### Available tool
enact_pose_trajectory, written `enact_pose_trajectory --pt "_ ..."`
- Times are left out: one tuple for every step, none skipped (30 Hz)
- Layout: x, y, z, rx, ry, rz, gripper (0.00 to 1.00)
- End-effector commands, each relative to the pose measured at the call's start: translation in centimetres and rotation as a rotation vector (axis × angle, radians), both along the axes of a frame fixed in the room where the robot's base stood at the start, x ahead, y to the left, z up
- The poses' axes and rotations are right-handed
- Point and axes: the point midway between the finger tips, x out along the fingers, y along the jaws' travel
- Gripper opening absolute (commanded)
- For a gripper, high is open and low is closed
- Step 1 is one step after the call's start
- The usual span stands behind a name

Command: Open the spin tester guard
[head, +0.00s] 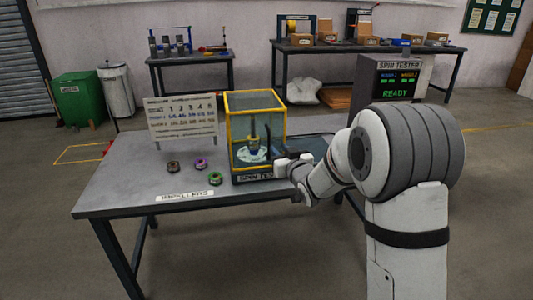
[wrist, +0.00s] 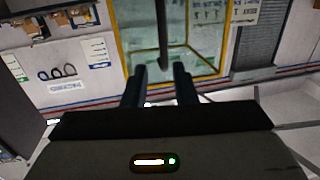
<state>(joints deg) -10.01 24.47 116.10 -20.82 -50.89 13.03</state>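The spin tester guard (head: 257,102) is a clear box with a yellow frame, standing over the spin tester base (head: 258,178) on the workbench. It looks closed. A pump part (head: 253,143) stands inside it on a pale round plate. My gripper (head: 281,163) is at the guard's lower right front. In the wrist view, the two fingers of my gripper (wrist: 160,82) are apart. A dark bar (wrist: 162,35), seemingly the guard's handle, runs down between the fingertips, with gaps on both sides. The yellow frame (wrist: 121,45) shows behind it. Contact cannot be told.
Three small rings lie left of the tester: brown (head: 173,166), purple (head: 200,163) and green (head: 215,178). A printed board (head: 181,120) stands behind them. A spin tester screen (head: 398,79) reads READY at the right. The bench's front left (head: 120,185) is clear.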

Motion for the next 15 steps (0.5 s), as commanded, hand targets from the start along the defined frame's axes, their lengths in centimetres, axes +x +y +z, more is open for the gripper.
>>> enact_pose_trajectory --pt "0.3 0.4 -0.5 0.008 -0.013 0.01 0.25" --pt "0.4 0.6 -0.5 0.011 -0.019 0.015 0.25" --pt "0.7 0.8 -0.5 0.014 -0.024 0.019 0.25" --pt "0.9 1.0 -0.4 0.015 -0.026 0.02 0.25" --pt "1.2 1.2 -0.4 0.015 -0.027 0.021 0.25" --pt "1.7 1.4 -0.4 0.015 -0.026 0.021 0.25" --pt "2.1 1.7 -0.4 0.015 -0.025 0.021 0.25" --pt "2.6 1.9 -0.4 0.015 -0.026 0.021 0.25" --pt "3.2 2.2 -0.4 0.015 -0.026 0.021 0.25" --pt "3.6 2.5 -0.4 0.015 -0.024 0.021 0.25" --pt "4.1 2.7 -0.4 0.015 -0.025 0.021 0.25" --pt "4.6 3.0 -0.4 0.015 -0.025 0.021 0.25" --pt "5.0 3.2 -0.4 0.015 -0.024 0.021 0.25" --pt "5.4 3.4 -0.4 0.015 -0.024 0.021 0.25" --pt "5.8 3.6 -0.4 0.016 -0.024 0.021 0.25"
